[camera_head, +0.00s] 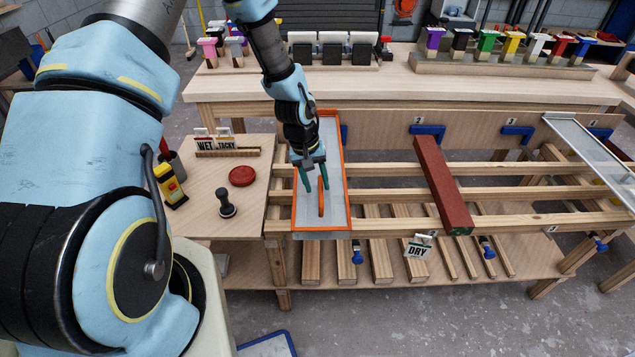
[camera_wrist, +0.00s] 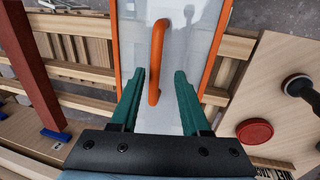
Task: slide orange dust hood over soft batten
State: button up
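The orange dust hood (camera_head: 335,195) is a grey, pale panel with an orange rim, lying across the rack rails at the left end. Its upright orange handle (camera_head: 320,197) stands near the front; it also shows in the wrist view (camera_wrist: 156,55). My gripper (camera_head: 316,189) is over the hood, its green fingers open and pointing down. In the wrist view the fingers (camera_wrist: 160,73) stand apart, with the handle's near end between their tips; contact is not visible. A dark red batten (camera_head: 441,185) lies across the rails to the right. Whether it is the soft one I cannot tell.
A second, grey-framed panel (camera_head: 590,155) lies at the rack's right. The rails between hood and red batten are clear. A DRY sign (camera_head: 419,246) stands below the red batten. The left table holds a red disc (camera_head: 242,176), a black stamp (camera_head: 226,204) and WET and TACKY signs (camera_head: 222,145).

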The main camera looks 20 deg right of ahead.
notch_tip(320, 180, up, 11)
jog(key=a+b, duration=0.2)
jog(key=shift+w+f, duration=0.2)
jog(key=shift+w, duration=0.15)
dwell(0.4)
jog(key=s+a+r+n, duration=0.1)
jog(key=a+r, duration=0.3)
jog(key=a, duration=0.5)
jog(key=s+a+r+n+t+y, duration=0.1)
jog(key=a+r, duration=0.3)
jog(key=a, duration=0.5)
jog(key=s+a+r+n+t, duration=0.1)
jog(key=a+r, duration=0.3)
jog(key=a, duration=0.6)
jog(key=shift+s+y, duration=0.4)
jog(key=shift+s, duration=0.3)
jog(key=shift+d, duration=0.1)
